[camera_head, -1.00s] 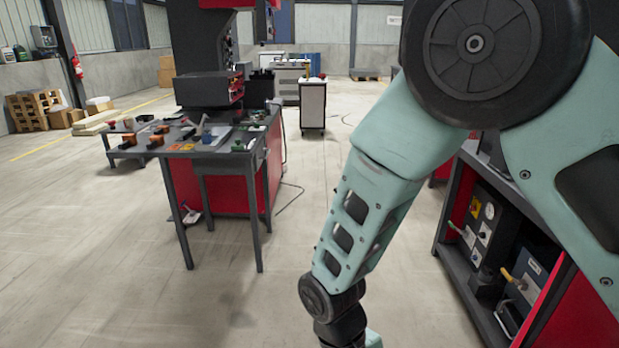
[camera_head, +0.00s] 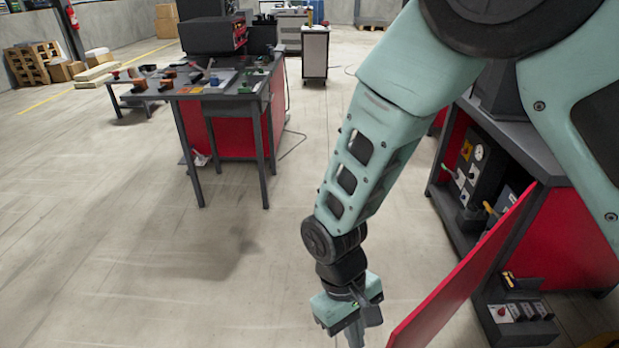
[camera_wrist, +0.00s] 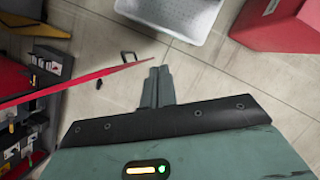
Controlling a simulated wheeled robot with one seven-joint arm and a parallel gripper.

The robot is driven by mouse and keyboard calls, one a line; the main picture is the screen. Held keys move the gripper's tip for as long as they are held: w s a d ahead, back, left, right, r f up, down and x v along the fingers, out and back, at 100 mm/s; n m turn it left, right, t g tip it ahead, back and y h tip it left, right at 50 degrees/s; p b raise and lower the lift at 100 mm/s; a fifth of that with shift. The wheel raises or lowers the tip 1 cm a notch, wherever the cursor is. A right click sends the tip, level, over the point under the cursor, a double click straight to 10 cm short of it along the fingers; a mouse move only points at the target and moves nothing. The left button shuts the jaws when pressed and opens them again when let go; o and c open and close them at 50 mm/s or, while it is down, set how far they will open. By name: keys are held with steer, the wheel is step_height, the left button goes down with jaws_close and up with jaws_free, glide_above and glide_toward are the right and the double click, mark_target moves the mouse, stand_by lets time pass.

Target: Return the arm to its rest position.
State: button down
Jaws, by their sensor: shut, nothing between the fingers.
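My gripper (camera_wrist: 158,87) shows in the wrist view with its two fingers together and nothing between them. Bare concrete floor lies beyond the fingertips. In the head view my arm hangs down in front of me, and the gripper body is at the bottom centre; its fingertips are at or past the lower edge there. A red panel (camera_head: 465,275) stands close to the right of my gripper. The same red panel shows as a thin edge left of the fingers in the wrist view (camera_wrist: 85,88).
A red and black cabinet (camera_head: 545,240) with valves and switches stands at the right. A dark worktable (camera_head: 215,95) with tools is at the back left. In the wrist view a pale tray (camera_wrist: 180,22) and a red block (camera_wrist: 272,25) lie beyond. Open floor fills the left.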

steer(key=s+d+r+t+y+p, duration=0.1)
steer(key=s+d+r, duration=0.1)
steer(key=r, duration=0.5)
steer(key=s+d+r+t+y+p, duration=0.1)
steer(key=s+d+r, duration=0.1)
steer(key=r, duration=0.6)
steer(key=s+d+r+t+y+p, duration=0.1)
steer(key=s+d+r, duration=0.1)
steer(key=r, duration=0.5)
steer(key=shift+s+d+r+n+t, duration=0.15)
steer(key=shift+d+r+n+t, duration=0.15)
steer(key=shift+n, duration=0.1)
